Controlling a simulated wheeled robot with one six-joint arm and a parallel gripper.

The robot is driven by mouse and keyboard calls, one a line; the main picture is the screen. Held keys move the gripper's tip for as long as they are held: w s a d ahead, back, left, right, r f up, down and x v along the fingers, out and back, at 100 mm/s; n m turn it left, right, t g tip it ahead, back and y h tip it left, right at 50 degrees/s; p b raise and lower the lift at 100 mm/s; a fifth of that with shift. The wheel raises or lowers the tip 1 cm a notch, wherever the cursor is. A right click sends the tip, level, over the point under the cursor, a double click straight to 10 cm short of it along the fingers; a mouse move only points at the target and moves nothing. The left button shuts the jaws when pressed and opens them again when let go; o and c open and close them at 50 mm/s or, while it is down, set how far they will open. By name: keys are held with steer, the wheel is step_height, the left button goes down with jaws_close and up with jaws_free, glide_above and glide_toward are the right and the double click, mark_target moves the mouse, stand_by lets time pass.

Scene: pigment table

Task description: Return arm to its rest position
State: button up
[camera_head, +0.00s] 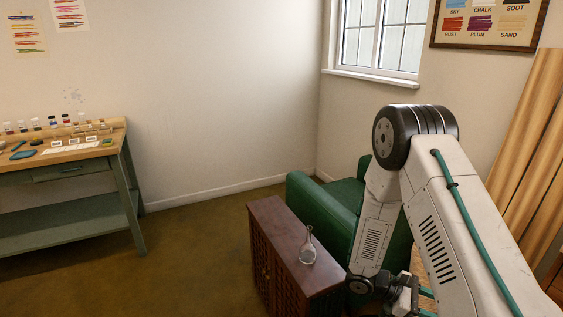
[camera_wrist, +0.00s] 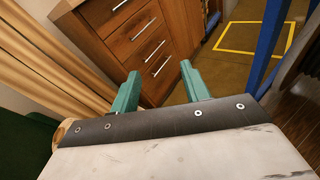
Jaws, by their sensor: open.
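My gripper (camera_wrist: 158,92) shows in the wrist view with its two green fingers apart and nothing between them. Beyond the fingers is a wooden drawer cabinet (camera_wrist: 135,45), apart from them. In the head view my arm is folded at the right, its elbow high and its lower part hanging down in front of a green armchair. The gripper's fingertips cannot be made out in the head view.
A glass flask (camera_head: 308,247) stands upright on a dark wooden cabinet (camera_head: 272,222), left of my arm. The green armchair (camera_head: 325,205) is close behind. A workbench (camera_head: 70,148) with jars stands at the far left. Open floor (camera_head: 195,240) lies between.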

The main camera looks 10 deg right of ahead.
steer(key=s+a+r+m+t+y, duration=0.2)
steer(key=s+a+r, duration=0.4)
steer(key=r, duration=0.4)
steer(key=s+a+r+m+t+y, duration=0.3)
steer(key=s+a+r+m+y, duration=0.2)
steer(key=r, duration=0.6)
steer(key=s+a+r+m+t+y, duration=0.3)
steer(key=s+a+r+y, duration=0.3)
steer(key=r, duration=0.5)
steer(key=shift+s+a+m+y, duration=0.3)
steer(key=shift+s+a+y, duration=0.1)
steer(key=shift+a, duration=0.3)
